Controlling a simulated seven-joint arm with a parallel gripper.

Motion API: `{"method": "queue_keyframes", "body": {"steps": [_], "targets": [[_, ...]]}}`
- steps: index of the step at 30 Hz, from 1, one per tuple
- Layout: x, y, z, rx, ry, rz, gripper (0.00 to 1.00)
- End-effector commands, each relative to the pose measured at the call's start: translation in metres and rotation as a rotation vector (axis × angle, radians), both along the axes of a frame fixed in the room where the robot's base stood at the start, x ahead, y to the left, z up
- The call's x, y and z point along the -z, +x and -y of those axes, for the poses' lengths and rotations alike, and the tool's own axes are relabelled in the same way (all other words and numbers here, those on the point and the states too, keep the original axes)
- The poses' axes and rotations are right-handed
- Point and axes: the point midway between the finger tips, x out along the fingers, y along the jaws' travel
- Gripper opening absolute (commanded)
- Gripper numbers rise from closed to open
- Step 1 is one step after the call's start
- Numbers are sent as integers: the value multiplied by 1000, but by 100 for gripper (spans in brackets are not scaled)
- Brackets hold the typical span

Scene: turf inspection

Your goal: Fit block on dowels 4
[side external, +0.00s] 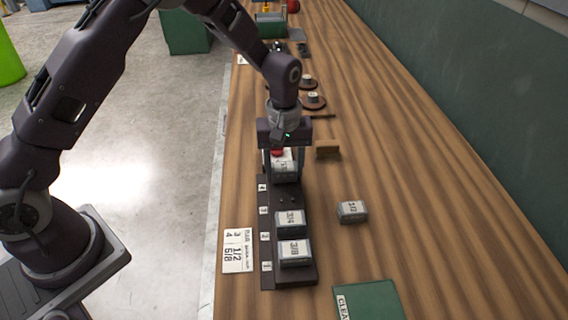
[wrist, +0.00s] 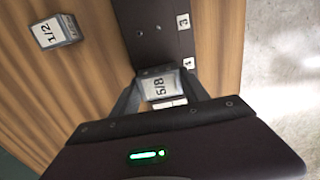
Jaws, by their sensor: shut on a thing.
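My gripper (side external: 284,160) is shut on a grey block with a white 5/8 label (wrist: 160,87). The block is over the far end of the dark dowel board (side external: 302,280), by label 4. I cannot tell whether it is seated or just above; any dowels under it are hidden. Bare dowels (side external: 287,199) stand at label 3; they also show in the wrist view (wrist: 149,30). A 3/4 block (side external: 290,220) sits at label 2 and a 3/8 block (side external: 294,252) at label 1. A 1/2 block (side external: 352,211) lies loose on the table, right of the board.
A printed card (side external: 238,250) lies left of the board. A green box or pad (side external: 370,301) is at the near right. A small brown block (side external: 327,149) and round brown discs (side external: 313,102) lie beyond the gripper. The table's right side is clear.

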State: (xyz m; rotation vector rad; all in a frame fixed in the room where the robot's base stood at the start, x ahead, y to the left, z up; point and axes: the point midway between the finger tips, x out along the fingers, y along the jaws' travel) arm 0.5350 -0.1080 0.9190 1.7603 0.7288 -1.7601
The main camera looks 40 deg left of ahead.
Motion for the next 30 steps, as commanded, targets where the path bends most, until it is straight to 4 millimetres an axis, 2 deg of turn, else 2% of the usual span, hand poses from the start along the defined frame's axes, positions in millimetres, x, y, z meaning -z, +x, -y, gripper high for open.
{"method": "queue_keyframes", "body": {"steps": [9, 10, 13, 23, 30], "targets": [[8, 0, 0, 0, -1, -1, 12], [8, 0, 0, 0, -1, -1, 58], [8, 0, 0, 0, 0, 0, 78], [3, 0, 0, 0, 0, 1, 78], [-44, 1, 0, 0, -1, 4, 78]]}}
